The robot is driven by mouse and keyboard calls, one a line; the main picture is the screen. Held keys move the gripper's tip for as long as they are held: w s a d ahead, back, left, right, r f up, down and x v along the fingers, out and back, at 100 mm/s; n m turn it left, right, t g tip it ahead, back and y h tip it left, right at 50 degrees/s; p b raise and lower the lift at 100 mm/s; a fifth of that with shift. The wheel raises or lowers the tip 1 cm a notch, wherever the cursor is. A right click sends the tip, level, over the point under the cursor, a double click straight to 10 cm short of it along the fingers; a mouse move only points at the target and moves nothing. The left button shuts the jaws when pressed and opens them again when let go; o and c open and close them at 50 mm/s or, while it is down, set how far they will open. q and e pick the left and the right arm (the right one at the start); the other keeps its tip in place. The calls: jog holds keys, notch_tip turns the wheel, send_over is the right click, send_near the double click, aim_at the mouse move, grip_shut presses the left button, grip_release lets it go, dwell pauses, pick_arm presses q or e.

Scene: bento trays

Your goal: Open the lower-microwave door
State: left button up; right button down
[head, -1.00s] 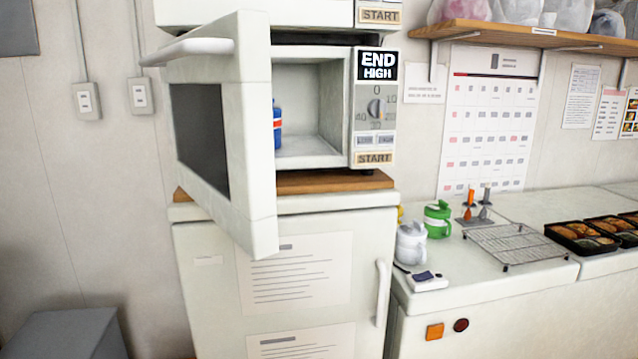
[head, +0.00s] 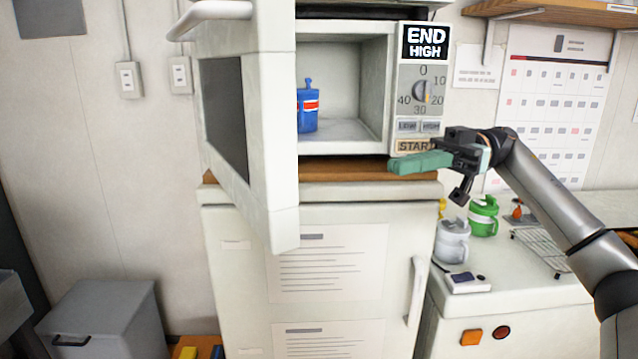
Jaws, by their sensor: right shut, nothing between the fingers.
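The lower-microwave (head: 422,85) stands on a wooden board on top of a white fridge. Its door (head: 272,120) is swung wide open toward me on the left, with the dark window and white handle (head: 212,14) on its left side. A blue bottle with a red and white label (head: 308,108) stands inside the open cavity. My right gripper (head: 396,166), with green fingers, is shut and empty. In the picture it lies just below the START button, in front of the wooden board's right end; whether it touches anything cannot be told. My left gripper is out of view.
The white fridge (head: 235,285) below has papers and a handle on its front. On the counter to the right are a white jug (head: 452,241), a green jug (head: 484,216) and a wire rack (head: 545,250). A grey bin (head: 105,315) stands at lower left.

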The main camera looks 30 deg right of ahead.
send_near(260, 175)
notch_tip(260, 175, down, 2)
jog(key=a, duration=0.2)
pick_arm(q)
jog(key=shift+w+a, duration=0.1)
pick_arm(e)
jog(key=shift+w+a+f, duration=0.1)
jog(key=shift+w+a, duration=0.15)
jog(key=shift+a, duration=0.45)
